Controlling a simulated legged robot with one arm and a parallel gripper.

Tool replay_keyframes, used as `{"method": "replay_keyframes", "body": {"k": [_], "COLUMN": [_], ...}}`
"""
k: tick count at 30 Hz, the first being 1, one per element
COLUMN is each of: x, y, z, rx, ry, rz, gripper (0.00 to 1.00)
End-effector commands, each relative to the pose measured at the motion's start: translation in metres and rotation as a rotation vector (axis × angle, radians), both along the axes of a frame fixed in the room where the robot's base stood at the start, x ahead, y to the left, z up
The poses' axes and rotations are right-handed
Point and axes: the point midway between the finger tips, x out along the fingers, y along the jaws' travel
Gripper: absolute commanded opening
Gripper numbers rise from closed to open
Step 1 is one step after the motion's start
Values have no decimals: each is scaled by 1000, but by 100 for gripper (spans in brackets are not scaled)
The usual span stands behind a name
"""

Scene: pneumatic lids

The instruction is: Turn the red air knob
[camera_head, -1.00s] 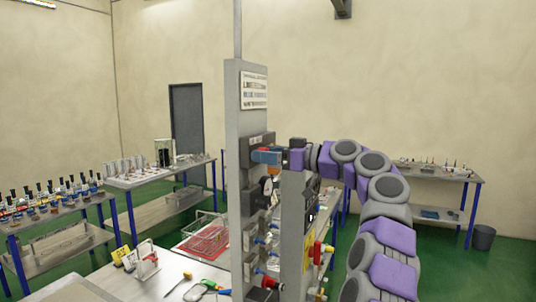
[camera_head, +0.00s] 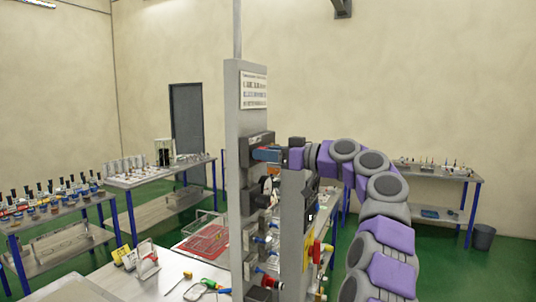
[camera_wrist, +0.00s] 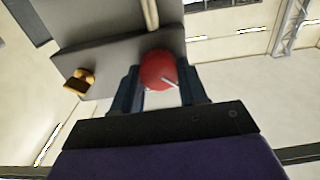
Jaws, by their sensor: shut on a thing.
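The red air knob (camera_wrist: 158,70) is a round red disc with a pale pointer mark, seen close up in the wrist view. My gripper (camera_wrist: 159,84) has its two dark blue fingers on either side of the knob and is shut on it. In the head view my gripper (camera_head: 267,154) reaches from the right to the upper part of the upright grey panel (camera_head: 233,130). There the fingers mostly hide the knob. A dark block (camera_head: 258,140) sits on the panel just above the fingers.
A brass fitting (camera_wrist: 79,81) sticks out from the panel beside the knob. Several valves and fittings line the panel below my gripper. Benches with small parts stand farther back.

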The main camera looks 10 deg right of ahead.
Motion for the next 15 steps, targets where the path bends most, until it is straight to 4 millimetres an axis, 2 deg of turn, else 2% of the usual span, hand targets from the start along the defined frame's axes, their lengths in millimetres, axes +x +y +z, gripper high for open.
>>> {"method": "replay_keyframes", "body": {"k": [8,15], "x": [1,2], "y": [0,-1], "z": [2,2], "rx": [42,144], "ry": [58,198], "rz": [-2,-3], "gripper": [12,12]}}
